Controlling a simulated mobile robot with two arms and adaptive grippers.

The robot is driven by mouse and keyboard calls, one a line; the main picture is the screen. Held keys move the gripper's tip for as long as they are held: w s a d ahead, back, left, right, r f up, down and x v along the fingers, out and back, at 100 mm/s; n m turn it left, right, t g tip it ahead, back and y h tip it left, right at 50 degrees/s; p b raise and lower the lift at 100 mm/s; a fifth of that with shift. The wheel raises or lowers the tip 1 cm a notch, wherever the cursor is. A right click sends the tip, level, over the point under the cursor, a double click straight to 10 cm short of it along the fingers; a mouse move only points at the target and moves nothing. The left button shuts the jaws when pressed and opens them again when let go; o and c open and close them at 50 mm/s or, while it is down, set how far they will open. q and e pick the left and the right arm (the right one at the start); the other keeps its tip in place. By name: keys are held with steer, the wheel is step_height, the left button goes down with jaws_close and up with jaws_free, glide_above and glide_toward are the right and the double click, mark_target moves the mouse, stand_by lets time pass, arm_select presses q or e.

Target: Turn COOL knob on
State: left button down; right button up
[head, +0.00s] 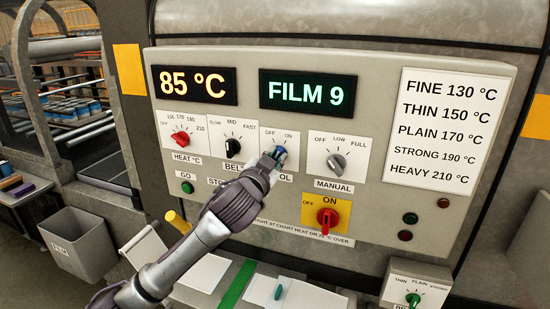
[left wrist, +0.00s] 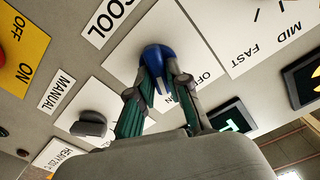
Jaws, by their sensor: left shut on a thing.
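The COOL knob is blue and sits on a white plate marked OFF and ON on the grey control panel. It shows in the head view (head: 281,151), mostly covered by my left gripper (head: 272,159). In the left wrist view the blue knob (left wrist: 155,57) is between the two fingertips of my left gripper (left wrist: 157,80), which is shut on it. The COOL label (left wrist: 108,22) is beside it. The fingers hide which mark the knob points to. My right gripper is not in view.
The red HEAT knob (head: 181,138), black BELT knob (head: 233,147) and grey MANUAL knob (head: 336,162) share the panel. A red switch on yellow (head: 327,219) is below right. Displays read 85 °C (head: 195,84) and FILM 9 (head: 308,93). A grey bin (head: 80,246) stands at left.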

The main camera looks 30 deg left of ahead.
arm_select(q)
steer(key=c, duration=1.1)
jaws_free()
steer(key=shift+s, duration=0.1)
steer(key=v, duration=1.1)
steer(key=shift+s, duration=0.4)
steer(key=shift+f, duration=0.1)
